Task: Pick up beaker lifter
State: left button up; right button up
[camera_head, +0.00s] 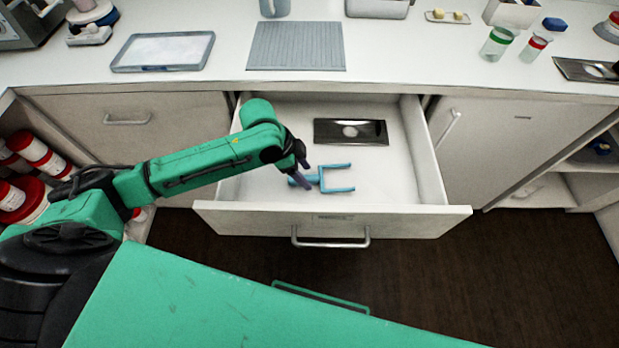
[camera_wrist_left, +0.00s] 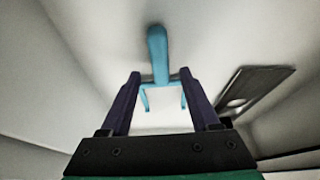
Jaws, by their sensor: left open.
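The beaker lifter (camera_head: 338,178) is a light blue two-pronged fork with a handle. It lies in the open drawer (camera_head: 405,185), prongs pointing right in the head view. My left gripper (camera_head: 300,174) is over its handle end, which the fingers partly hide. In the left wrist view the lifter (camera_wrist_left: 157,55) shows with its handle up and its prongs down between my finger tips. The left gripper (camera_wrist_left: 162,80) is open there, its dark fingers apart on either side of the lifter. I cannot tell whether they touch it. My right gripper is not in view.
A dark tray (camera_head: 350,142) lies farther back in the drawer; it also shows in the left wrist view (camera_wrist_left: 268,82). The drawer's front wall (camera_head: 415,218) and side walls surround the lifter. Above is the counter with a ribbed grey mat (camera_head: 297,46) and a shallow tray (camera_head: 163,52).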

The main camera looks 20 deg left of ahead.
pick_arm(q)
jog(key=shift+x, duration=0.9)
grip_shut()
jog(key=shift+w+r, duration=0.1)
jog(key=shift+r, duration=0.05)
